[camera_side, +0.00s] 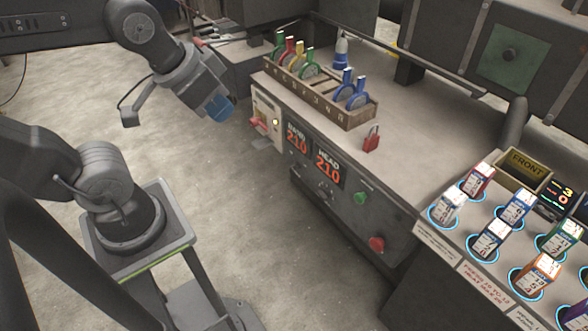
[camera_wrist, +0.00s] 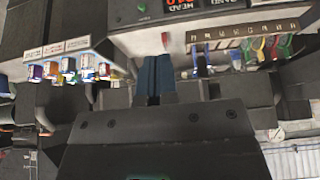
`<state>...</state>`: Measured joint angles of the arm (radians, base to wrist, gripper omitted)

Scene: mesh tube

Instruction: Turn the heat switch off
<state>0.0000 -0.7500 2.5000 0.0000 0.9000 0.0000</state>
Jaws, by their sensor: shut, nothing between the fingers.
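The heat switch appears to be the red lever (camera_side: 258,122) on a pale panel at the left end of the machine's front in the side view. A small lamp (camera_side: 275,122) beside it glows yellowish. Which way the lever is set is hard to tell at this size. My gripper (camera_side: 219,108) is to the left of the panel, with its blue fingers shut and empty, apart from the lever. In the wrist view the shut fingers (camera_wrist: 155,75) point at the machine. I cannot make out the lever there.
Digital displays (camera_side: 327,170), a green knob (camera_side: 361,198) and a red knob (camera_side: 376,243) are on the machine's front. A rack with coloured clips (camera_side: 340,108) and a red padlock (camera_side: 371,139) sit on top. Small cartons (camera_side: 490,239) stand at right.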

